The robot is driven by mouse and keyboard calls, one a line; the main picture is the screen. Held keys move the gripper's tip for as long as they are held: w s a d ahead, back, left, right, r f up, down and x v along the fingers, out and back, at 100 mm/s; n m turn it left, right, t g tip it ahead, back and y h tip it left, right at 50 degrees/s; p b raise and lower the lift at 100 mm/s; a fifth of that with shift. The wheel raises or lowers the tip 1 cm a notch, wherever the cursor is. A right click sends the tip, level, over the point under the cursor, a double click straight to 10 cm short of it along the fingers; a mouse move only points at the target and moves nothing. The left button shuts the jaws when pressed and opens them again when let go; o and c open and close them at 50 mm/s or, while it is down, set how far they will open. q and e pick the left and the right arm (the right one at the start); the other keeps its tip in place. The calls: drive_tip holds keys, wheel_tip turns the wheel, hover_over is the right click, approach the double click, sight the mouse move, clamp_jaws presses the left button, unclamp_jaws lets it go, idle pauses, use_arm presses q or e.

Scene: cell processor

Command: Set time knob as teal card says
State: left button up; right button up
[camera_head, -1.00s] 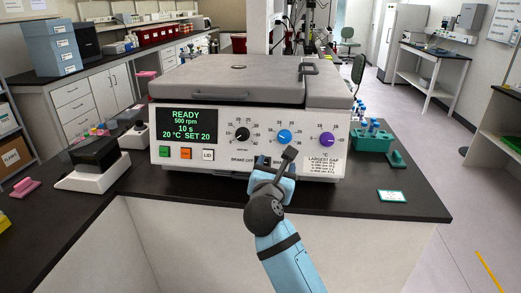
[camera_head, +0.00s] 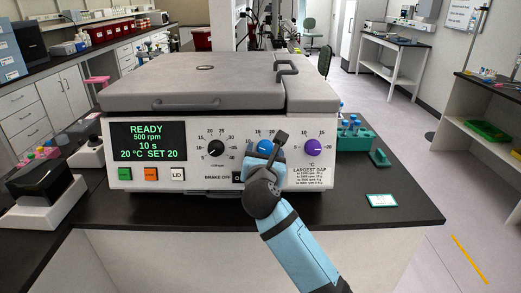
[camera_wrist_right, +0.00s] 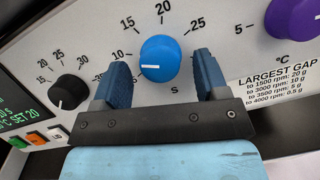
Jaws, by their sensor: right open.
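The time knob is the blue knob (camera_wrist_right: 160,60) marked "s" on the front panel of the white machine (camera_head: 215,190). In the right wrist view its white line points left, close to the 10 mark. The display (camera_head: 149,141) reads READY, 500 rpm, 10 s, 20 °C SET 20. My right gripper (camera_wrist_right: 163,78) is open, with one finger on each side of the blue knob, apart from it in the picture. In the head view my right gripper (camera_head: 273,150) partly covers the knob. The teal-edged card (camera_head: 382,201) lies on the black bench; its text is too small to read. My left gripper is not in view.
The black knob (camera_head: 216,148) is left of the blue knob and the purple knob (camera_head: 304,147) right of it. Orange and green buttons sit under the display. A green tube rack (camera_head: 354,139) stands right of the machine. The bench right of it is mostly clear.

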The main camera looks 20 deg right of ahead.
drive_tip(key=shift+s+r, duration=0.1)
drive_tip(key=c, duration=0.9)
drive_tip(key=shift+d+r+n+y+p, duration=0.1)
drive_tip(key=shift+r+n+y+p, duration=0.3)
drive_tip(key=shift+p, duration=0.6)
drive_tip(key=n+y+p, duration=0.1)
drive_tip(key=n+p, duration=0.2)
drive_tip(key=p, duration=0.2)
drive_tip(key=n+y+p, duration=0.1)
drive_tip(key=n+p, duration=0.2)
drive_tip(key=p, duration=0.2)
drive_tip(key=n+y+p, duration=0.1)
drive_tip(key=n+p, duration=0.2)
drive_tip(key=p, duration=0.2)
drive_tip(key=shift+d, duration=0.3)
drive_tip(key=shift+f+n+t+y+p, duration=0.15)
drive_tip(key=shift+n+t+y+p, duration=0.15)
drive_tip(key=shift+n+p, duration=0.35)
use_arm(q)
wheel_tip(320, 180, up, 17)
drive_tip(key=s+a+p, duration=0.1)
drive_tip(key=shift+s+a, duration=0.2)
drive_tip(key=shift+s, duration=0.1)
use_arm(e)
drive_tip(key=shift+f, duration=0.15)
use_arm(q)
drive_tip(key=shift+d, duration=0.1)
